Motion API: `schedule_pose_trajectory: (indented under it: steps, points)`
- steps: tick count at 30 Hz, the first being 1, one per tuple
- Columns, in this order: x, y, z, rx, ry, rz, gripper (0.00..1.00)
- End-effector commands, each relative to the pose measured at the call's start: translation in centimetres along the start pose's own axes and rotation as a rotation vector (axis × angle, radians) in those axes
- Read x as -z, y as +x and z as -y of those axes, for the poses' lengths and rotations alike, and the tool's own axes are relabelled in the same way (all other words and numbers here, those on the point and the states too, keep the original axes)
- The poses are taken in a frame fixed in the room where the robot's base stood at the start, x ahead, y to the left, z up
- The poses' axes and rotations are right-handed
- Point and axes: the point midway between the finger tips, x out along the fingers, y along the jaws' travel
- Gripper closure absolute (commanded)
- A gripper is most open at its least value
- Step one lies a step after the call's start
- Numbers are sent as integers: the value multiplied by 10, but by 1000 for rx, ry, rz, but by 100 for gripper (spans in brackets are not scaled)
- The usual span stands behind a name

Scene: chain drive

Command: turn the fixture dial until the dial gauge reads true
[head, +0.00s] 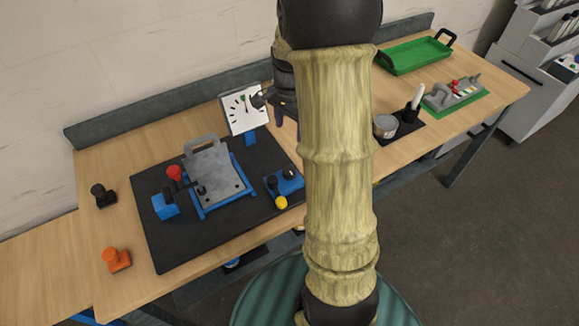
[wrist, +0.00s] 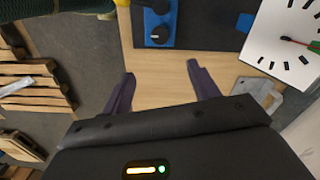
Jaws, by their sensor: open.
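The dial gauge (head: 243,110) is a white square face with black ticks and a green mark, standing at the mat's back edge. In the wrist view the gauge (wrist: 284,40) is cut off at the right; a red-and-dark needle points toward the green mark, but I cannot tell whether they line up. The fixture dial, apparently the black knob (wrist: 158,34) with a pale line, sits on a blue block (wrist: 169,20); this block (head: 293,186) also shows in the head view. My gripper (wrist: 160,72) is open and empty, apart from the knob. My arm partly hides it in the head view.
A grey plate in a blue frame (head: 213,177) with a red-knobbed lever (head: 174,173) stands on the black mat (head: 165,240). A yellow ball handle (head: 281,203) is at the blue block. A can (head: 385,126) and green tray (head: 412,55) are farther right.

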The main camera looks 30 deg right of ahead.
Motion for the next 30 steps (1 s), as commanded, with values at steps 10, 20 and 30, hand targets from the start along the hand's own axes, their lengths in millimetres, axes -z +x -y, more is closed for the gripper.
schedule_pose_trajectory:
  steps: [10,20,30]
  points:
    - [-1,8,0,-2,-4,1,40]
    - [-1,58,-1,-4,-5,3,40]
    - [-1,114,-1,-3,-4,2,40]
